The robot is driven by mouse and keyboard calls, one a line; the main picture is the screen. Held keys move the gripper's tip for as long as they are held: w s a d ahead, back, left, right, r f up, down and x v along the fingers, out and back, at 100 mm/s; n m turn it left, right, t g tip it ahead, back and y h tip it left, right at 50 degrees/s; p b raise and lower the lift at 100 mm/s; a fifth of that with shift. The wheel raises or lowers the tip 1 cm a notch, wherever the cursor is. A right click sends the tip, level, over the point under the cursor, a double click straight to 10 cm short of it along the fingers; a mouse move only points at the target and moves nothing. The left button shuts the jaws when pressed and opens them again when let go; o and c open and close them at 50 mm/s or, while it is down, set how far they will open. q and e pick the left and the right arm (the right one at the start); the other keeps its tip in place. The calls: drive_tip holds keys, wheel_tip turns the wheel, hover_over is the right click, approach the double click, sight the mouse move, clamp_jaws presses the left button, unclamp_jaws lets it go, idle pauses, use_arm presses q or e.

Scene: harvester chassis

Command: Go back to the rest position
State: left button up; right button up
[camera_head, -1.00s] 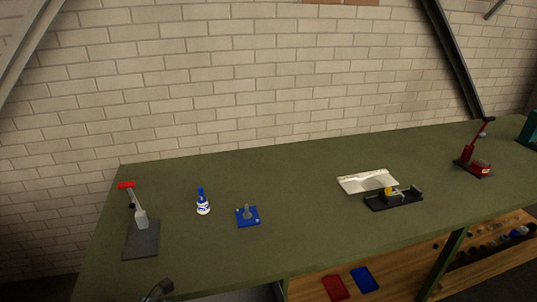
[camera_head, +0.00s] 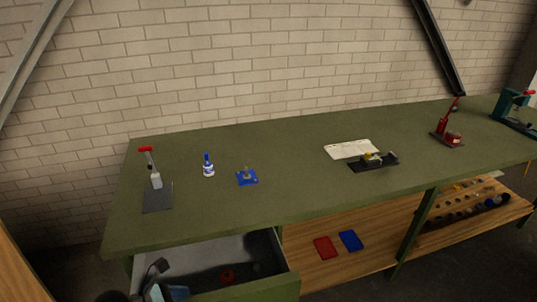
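One of my grippers, the left by its place, shows at the bottom left (camera_head: 163,278), over the open drawer (camera_head: 278,284) of the green workbench (camera_head: 290,185). Its dark parts are partly cut off by the frame edge. I cannot tell whether its fingers are open or shut, and I see nothing clearly held. A small red round thing (camera_head: 228,276) lies in the drawer, apart from the gripper. My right gripper is not in view.
On the bench stand a red-handled tool on a dark plate (camera_head: 158,198), a blue-white bottle (camera_head: 208,168), a blue fixture (camera_head: 247,177), a black holder (camera_head: 373,162) and a red press (camera_head: 448,135). Red (camera_head: 325,247) and blue (camera_head: 350,240) trays lie on the lower shelf.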

use_arm(q)
drive_tip(key=d+r+n+t+h, duration=0.2)
drive_tip(key=d+n+t+h, duration=0.15)
drive_tip(key=n, duration=0.35)
drive_tip(key=s+a+f+n+t+y, duration=0.1)
drive_tip(key=s+f+n+y, duration=0.4)
drive_tip(key=n, duration=1.3)
drive_tip(key=s+a+f+n+t+y, duration=0.1)
drive_tip(key=s+f+n+y, duration=0.4)
drive_tip(key=n, duration=1.2)
wheel_tip(320, 180, down, 2)
drive_tip(key=shift+a+f+n+b, duration=0.25)
drive_tip(key=shift+a+n+b, duration=0.15)
drive_tip(key=shift+a, duration=0.45)
use_arm(e)
drive_tip(key=shift+w+f, duration=0.5)
use_arm(q)
drive_tip(key=shift+s+t, duration=0.1)
drive_tip(key=shift+t, duration=0.15)
